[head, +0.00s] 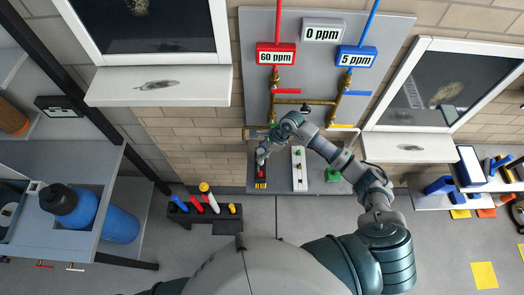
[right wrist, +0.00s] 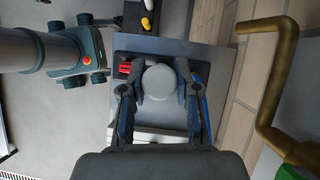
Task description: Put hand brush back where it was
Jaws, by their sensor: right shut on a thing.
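My right gripper (head: 262,156) is over the grey shelf below the wall board, at the left end of that shelf. In the right wrist view its two dark fingers (right wrist: 160,92) are on either side of a round pale grey thing (right wrist: 160,80) and hold it. Only the rounded top of this thing shows, so I cannot tell whether it is the hand brush. I cannot make out a hand brush for certain elsewhere. My left gripper is not in view.
On the grey shelf (head: 282,184) are a black block with red and yellow parts (head: 261,174) and a white strip (head: 299,170). A black holder (head: 204,224) with coloured handles stands to the left. Pipes (head: 305,101) run above. Blue tools lie at the right.

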